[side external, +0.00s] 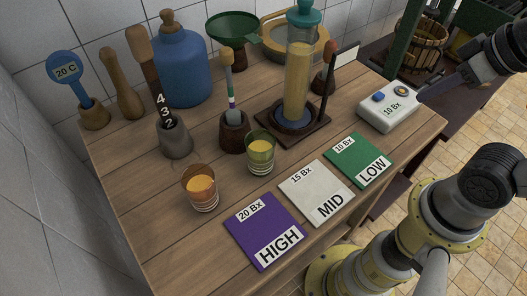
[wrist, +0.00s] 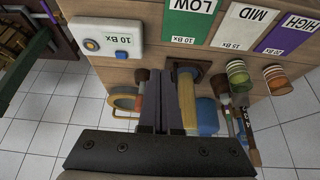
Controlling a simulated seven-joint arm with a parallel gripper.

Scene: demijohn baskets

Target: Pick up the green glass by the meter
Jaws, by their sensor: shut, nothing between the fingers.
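The green glass (side external: 261,151) holds yellow liquid and stands upright on the wooden table, in front of the tall cylinder and behind the white MID card. It also shows in the wrist view (wrist: 238,77). The meter, a white box reading 10 Bx (side external: 392,108), sits at the table's right edge, well apart from the green glass; it also shows in the wrist view (wrist: 110,42). My gripper (side external: 424,95) is shut and empty, near the meter's right side. In the wrist view its dark fingers (wrist: 165,72) are together.
An amber glass (side external: 200,187) stands left of the green glass. Purple HIGH (side external: 263,222), white MID (side external: 317,182) and green LOW (side external: 357,153) cards lie in front.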

